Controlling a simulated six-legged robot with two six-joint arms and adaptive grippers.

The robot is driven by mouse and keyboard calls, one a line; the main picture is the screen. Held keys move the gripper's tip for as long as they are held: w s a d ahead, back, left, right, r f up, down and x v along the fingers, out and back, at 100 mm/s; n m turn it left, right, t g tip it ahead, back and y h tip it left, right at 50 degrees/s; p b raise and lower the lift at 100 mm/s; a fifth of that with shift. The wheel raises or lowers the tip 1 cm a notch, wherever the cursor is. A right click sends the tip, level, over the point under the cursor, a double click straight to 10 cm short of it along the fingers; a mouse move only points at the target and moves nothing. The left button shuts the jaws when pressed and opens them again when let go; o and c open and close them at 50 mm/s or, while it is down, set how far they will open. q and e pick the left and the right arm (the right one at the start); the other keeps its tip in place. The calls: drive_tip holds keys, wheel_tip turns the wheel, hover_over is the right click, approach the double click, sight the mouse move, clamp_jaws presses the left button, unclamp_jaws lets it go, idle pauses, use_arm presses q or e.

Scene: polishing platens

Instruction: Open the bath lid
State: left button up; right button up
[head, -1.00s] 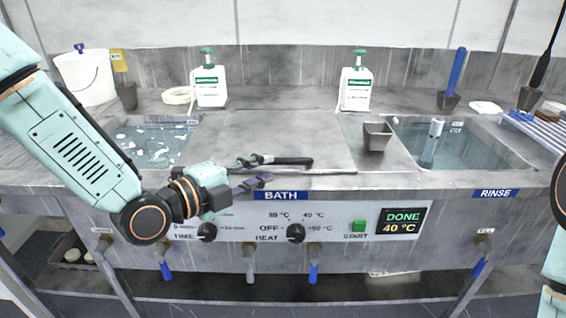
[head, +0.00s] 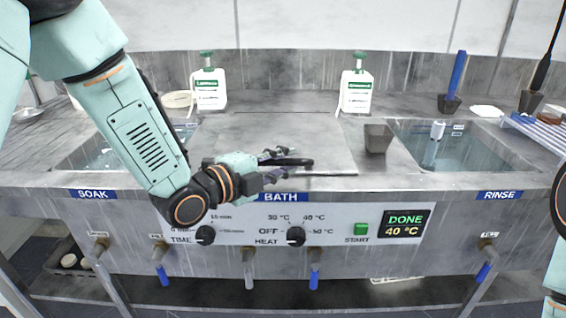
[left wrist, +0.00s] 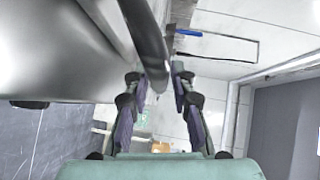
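The bath lid (head: 275,132) is a flat grey metal plate lying shut over the middle basin, above the BATH label. Its black bar handle (head: 298,162) lies along the front edge. My left gripper (head: 274,165) is at the left end of this handle, its fingers pointing right. In the left wrist view the dark handle (left wrist: 150,50) runs between the two spread fingers of the gripper (left wrist: 157,85). The fingers look open around it, the right one very close; contact cannot be told. My right gripper is out of view; only part of my right arm shows at the right edge.
The soak basin (head: 92,160) at left is partly behind my left arm. The rinse basin (head: 478,150) is open at right. A grey cup (head: 377,138) stands just right of the lid. Two white bottles (head: 209,88) (head: 356,90) stand behind. Control knobs (head: 296,236) are below the handle.

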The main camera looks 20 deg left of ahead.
use_arm(q)
clamp_jaws()
idle(0.4)
drive_tip(key=shift+r, duration=0.1)
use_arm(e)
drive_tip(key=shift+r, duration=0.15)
